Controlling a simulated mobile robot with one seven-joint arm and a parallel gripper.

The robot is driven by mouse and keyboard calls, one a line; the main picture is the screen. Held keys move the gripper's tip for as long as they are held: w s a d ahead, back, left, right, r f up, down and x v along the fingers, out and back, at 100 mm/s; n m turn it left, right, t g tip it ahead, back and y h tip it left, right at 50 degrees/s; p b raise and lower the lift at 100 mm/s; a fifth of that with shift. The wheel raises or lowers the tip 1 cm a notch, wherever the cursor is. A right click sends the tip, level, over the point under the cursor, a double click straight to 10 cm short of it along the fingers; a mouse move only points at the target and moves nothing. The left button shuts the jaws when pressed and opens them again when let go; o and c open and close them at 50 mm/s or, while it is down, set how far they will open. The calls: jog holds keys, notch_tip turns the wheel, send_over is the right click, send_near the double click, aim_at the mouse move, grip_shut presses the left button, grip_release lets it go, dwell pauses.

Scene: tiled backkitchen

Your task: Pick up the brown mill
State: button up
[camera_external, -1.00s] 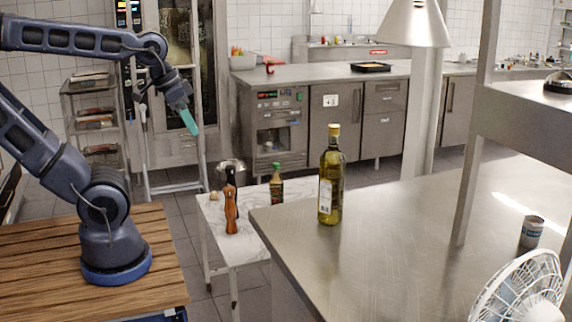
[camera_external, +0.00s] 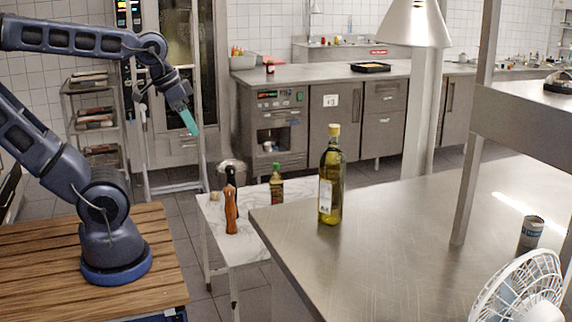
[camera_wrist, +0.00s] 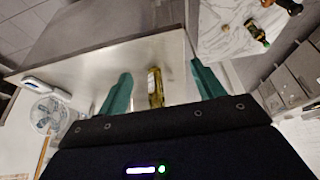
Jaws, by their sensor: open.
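The brown mill (camera_external: 231,210) stands upright on a small white marble-topped table (camera_external: 218,220). My gripper (camera_external: 189,118), with teal fingers, is high in the air above and to the left of the mill in the external picture. In the wrist view my gripper (camera_wrist: 160,72) is open, its two fingers apart with nothing held between them.
A small sauce bottle (camera_external: 276,184) with a green cap stands right of the mill. A tall oil bottle (camera_external: 330,180) stands on the steel table (camera_external: 390,240); it shows between the fingers in the wrist view, farther away. A white fan (camera_external: 525,290) is at front right.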

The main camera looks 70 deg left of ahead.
jog(key=w+a+f+n+y, duration=0.2)
jog(key=w+a+f, duration=0.2)
jog(key=w+a, duration=0.65)
jog(key=n+g, duration=0.1)
jog(key=n, duration=0.4)
send_over(229, 188)
jog(key=s+d, duration=0.1)
jog(key=s, duration=0.2)
notch_tip(229, 188, down, 31)
jog(key=shift+w+x, duration=0.2)
jog(key=shift+x, duration=5.25)
jog(key=shift+y, duration=0.3)
grip_shut()
